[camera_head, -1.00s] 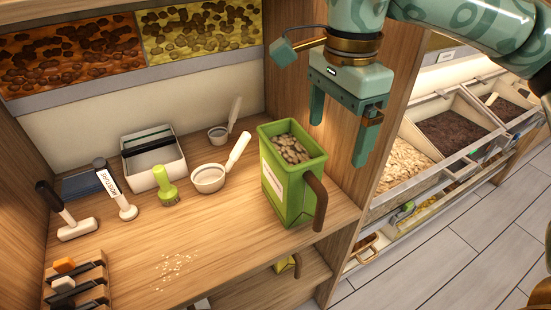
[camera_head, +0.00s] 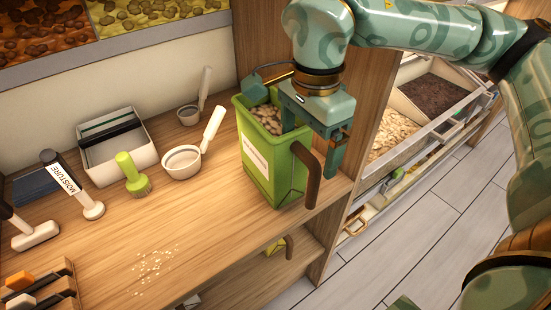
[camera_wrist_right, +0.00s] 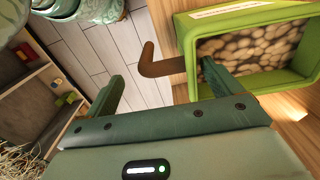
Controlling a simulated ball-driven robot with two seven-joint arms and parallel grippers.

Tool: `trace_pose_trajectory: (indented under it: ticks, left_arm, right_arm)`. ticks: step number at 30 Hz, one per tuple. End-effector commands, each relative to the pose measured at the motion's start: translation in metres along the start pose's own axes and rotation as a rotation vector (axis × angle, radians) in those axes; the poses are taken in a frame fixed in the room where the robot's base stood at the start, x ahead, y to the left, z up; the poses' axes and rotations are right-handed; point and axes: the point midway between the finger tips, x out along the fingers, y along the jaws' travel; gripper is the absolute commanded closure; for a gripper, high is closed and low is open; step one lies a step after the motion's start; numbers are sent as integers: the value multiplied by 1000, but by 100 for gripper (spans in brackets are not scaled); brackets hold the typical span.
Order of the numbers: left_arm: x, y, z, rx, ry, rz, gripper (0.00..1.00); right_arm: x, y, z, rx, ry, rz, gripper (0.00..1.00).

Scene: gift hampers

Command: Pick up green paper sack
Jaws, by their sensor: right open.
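The green paper sack (camera_head: 258,165) stands upright on the wooden counter near its right edge. It is filled with pale brown nuts or beans and has a white label and a brown handle (camera_head: 311,178) on its right side. In the right wrist view the sack (camera_wrist_right: 243,82) is at the upper right, with its handle (camera_wrist_right: 160,67) between my finger tips. My right gripper (camera_head: 311,142) is open above the handle, one finger over the sack's opening side and the other outside the handle. Whether the fingers touch the sack is unclear. My left gripper is not in view.
Left of the sack lie a white scoop (camera_head: 182,161), a smaller scoop (camera_head: 189,115), a green brush (camera_head: 132,174), a white tray (camera_head: 115,172) and a moisture probe (camera_head: 72,185). A wooden upright (camera_head: 345,190) stands just right. Bins (camera_head: 450,110) are beyond it.

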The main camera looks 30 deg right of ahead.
Motion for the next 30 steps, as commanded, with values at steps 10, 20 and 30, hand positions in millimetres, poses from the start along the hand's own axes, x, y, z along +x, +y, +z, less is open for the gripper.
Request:
trace_pose_trajectory:
  ticks: [10,20,30]
  left_arm:
    - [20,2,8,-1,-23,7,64]
    - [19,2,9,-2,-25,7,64]
    - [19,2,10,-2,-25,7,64]
  right_arm:
    - [42,-1,-2,1,0,4,10]
    - [41,0,-2,0,0,3,71]
    - [40,-1,-2,0,0,-2,94]
